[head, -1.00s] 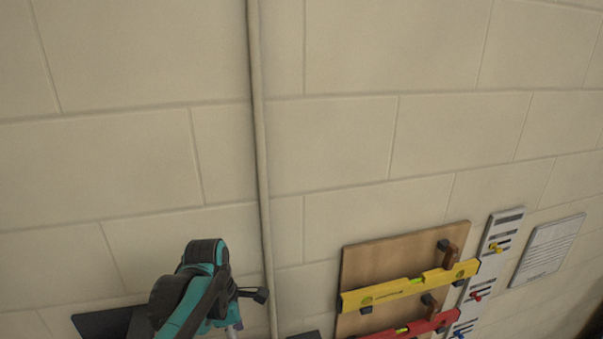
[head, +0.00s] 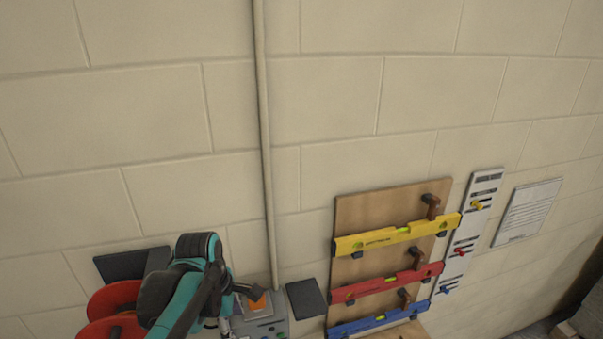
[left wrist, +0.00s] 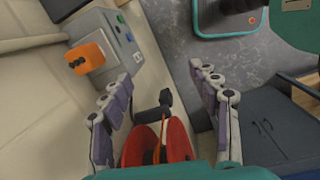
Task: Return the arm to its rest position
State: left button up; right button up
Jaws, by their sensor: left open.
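My left arm (head: 185,290), teal and black, rises at the lower left of the head view. My left gripper (left wrist: 156,80) is open in the left wrist view, its two jointed grey fingers spread wide with nothing visible between the tips. A red reel-like object (left wrist: 145,145) shows beyond the palm, low between the fingers, and I see no finger closed on it. Red discs (head: 112,308) also show left of the arm in the head view. My right gripper is not in view.
A grey box (left wrist: 112,45) with an orange part (left wrist: 85,58) stands by the wall. A board with yellow (head: 385,238), red (head: 385,283) and blue (head: 375,322) levels hangs right of a vertical pipe (head: 264,150). A mottled grey surface (left wrist: 190,50) and dark cabinet (left wrist: 265,130) lie right in the wrist view.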

pick_arm(q)
jog(key=s+a+f+m+t+b, duration=0.1)
jog(key=s+f+m+t+b, duration=0.2)
jog(key=f+m+b, duration=0.6)
jog(key=s+a+f+m+t+y+b, duration=0.1)
jog(key=s+a+f+m+t+b, duration=0.1)
jog(key=s+f+m+b, duration=0.4)
notch_tip(320, 180, down, 12)
jog(key=m+t+b, duration=0.1)
jog(key=m+b, duration=0.3)
jog(key=b, duration=0.4)
jog(key=shift+s+r+b, duration=0.15)
jog(key=shift+r+b, duration=0.1)
jog(key=shift+b, duration=0.05)
